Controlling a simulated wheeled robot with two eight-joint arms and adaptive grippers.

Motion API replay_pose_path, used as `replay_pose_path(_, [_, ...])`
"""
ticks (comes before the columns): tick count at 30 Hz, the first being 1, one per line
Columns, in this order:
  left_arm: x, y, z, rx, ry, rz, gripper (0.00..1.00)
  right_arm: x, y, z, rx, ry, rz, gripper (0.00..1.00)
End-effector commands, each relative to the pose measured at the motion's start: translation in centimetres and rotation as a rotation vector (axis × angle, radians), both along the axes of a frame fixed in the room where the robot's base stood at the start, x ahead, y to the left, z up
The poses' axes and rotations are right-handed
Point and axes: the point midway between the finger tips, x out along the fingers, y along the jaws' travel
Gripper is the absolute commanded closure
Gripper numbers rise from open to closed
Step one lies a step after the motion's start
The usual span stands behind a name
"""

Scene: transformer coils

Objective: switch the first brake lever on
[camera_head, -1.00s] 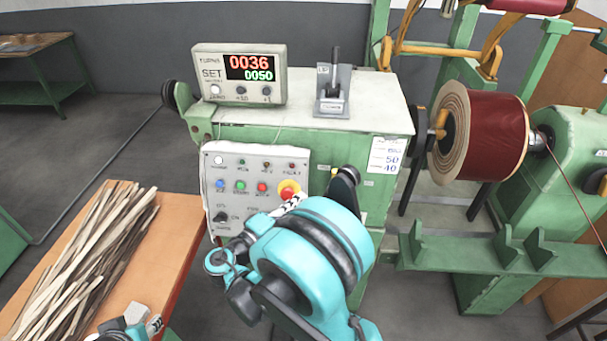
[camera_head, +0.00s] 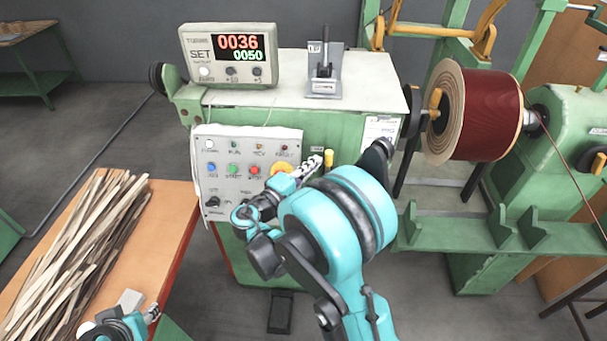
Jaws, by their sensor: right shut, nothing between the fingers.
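A black lever in a grey bracket (camera_head: 325,70) stands upright on top of the green machine cabinet (camera_head: 290,112). A small yellow handle (camera_head: 329,159) shows on the cabinet front, right of the control panel. Which part is the first brake lever cannot be told for sure. My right gripper (camera_head: 312,166) is shut and empty, in front of the panel's right edge and just left of the yellow handle. It covers part of the panel; contact cannot be told. My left gripper (camera_head: 152,314) is at the bottom left over the bench edge; its jaw state is unclear.
The control panel (camera_head: 240,150) has several buttons and a yellow-ringed knob close to my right gripper. A counter display (camera_head: 228,56) sits on the cabinet. A red coil (camera_head: 490,112) is at the right. Wooden strips (camera_head: 75,255) lie on the left bench.

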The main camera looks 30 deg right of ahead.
Motion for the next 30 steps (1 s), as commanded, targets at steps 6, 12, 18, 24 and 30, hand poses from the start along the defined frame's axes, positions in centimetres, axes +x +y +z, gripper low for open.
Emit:
replay_pose_path(6, [0.0,0.0,-0.2,0.0,0.0,0.0,0.6,0.4,-0.9,0.0,0.0,0.0,0.0,1.0])
replay_pose_path(12, [0.0,0.0,-0.1,0.0,0.0,0.0,0.6,0.4,-0.8,0.0,0.0,0.0,0.0,1.0])
replay_pose_path(18, [0.0,0.0,0.0,0.0,0.0,0.0,0.6,0.3,-0.9,0.1,0.011,-0.006,0.0,1.0])
replay_pose_path(24, [0.0,0.0,0.4,0.0,0.0,0.0,0.6,0.1,-1.2,0.3,0.046,-0.028,0.001,1.0])
replay_pose_path(30, [0.0,0.0,0.7,0.0,0.0,0.0,0.6,0.0,-1.4,0.4,0.07,-0.042,0.0,1.0])
